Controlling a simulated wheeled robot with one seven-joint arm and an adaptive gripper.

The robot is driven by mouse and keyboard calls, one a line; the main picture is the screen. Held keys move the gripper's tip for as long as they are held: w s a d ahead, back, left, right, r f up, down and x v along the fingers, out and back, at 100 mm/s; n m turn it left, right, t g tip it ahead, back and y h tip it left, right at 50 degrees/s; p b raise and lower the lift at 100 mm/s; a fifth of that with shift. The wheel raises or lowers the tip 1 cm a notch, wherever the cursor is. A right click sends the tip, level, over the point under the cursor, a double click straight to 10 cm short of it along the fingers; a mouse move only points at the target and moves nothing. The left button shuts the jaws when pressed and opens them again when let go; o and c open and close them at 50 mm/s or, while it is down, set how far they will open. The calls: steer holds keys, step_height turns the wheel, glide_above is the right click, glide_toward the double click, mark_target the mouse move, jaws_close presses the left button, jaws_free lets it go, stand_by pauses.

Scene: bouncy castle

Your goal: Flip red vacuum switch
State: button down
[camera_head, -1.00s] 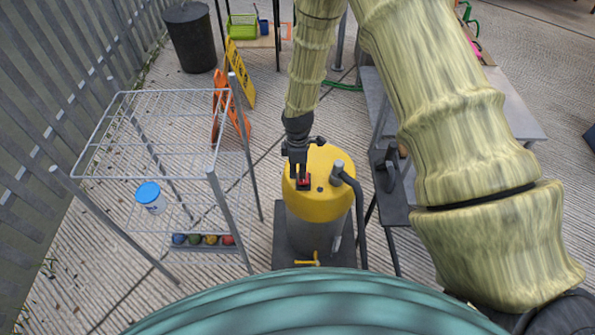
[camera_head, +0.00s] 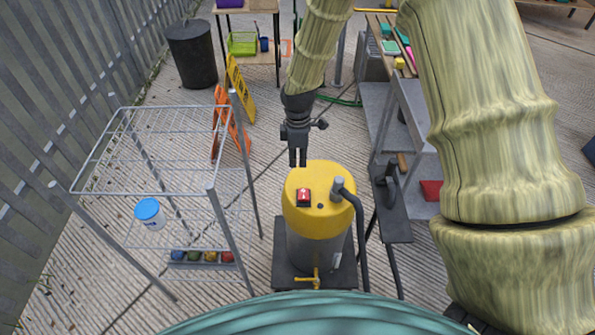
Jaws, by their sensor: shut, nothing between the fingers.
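The vacuum (camera_head: 322,240) has a yellow top and a grey drum, and stands upright on a dark base. Its red switch (camera_head: 303,196) sits in a black housing on the left part of the yellow top and is in plain sight. I cannot tell which way the switch is set. My gripper (camera_head: 298,163) points down above and just behind the switch, apart from it. Its fingers are close together and hold nothing.
A wire rack (camera_head: 150,165) with a blue-lidded tub (camera_head: 148,212) stands left. A dark stand (camera_head: 392,220) is close on the right. Orange and yellow signs (camera_head: 237,100) stand behind.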

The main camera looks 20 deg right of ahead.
steer(key=shift+w+d+r, duration=0.1)
steer(key=shift+w+r, duration=0.05)
steer(key=shift+r, duration=0.5)
steer(key=shift+w+r, duration=0.1)
steer(key=shift+r, duration=0.5)
steer(key=shift+f, duration=0.1)
steer(key=s+f+m, duration=0.1)
steer(key=s+f, duration=0.1)
steer(key=f, duration=0.1)
steer(key=s+f+m, duration=0.1)
steer(key=s+f, duration=0.2)
steer(key=f, duration=0.1)
steer(key=s+f+m, duration=0.1)
steer(key=s+f, duration=0.2)
steer(key=shift+a+f+y+b, duration=0.2)
steer(key=shift+a+y+b, duration=0.1)
steer(key=shift+a+b, duration=0.1)
steer(key=s+f+m, duration=0.4)
steer(key=s, duration=0.5)
steer(key=s+d+f+m, duration=0.1)
steer(key=s+f+m, duration=0.2)
steer(key=s, duration=0.7)
steer(key=s+d+f+m, duration=0.1)
steer(key=s+f+m, duration=0.3)
steer(key=s, duration=0.6)
step_height(320, 180, down, 3)
steer(key=shift+s+d+r+m+t+h+b, duration=0.2)
steer(key=shift+m+t+h+b, duration=0.1)
steer(key=shift+t+h, duration=0.1)
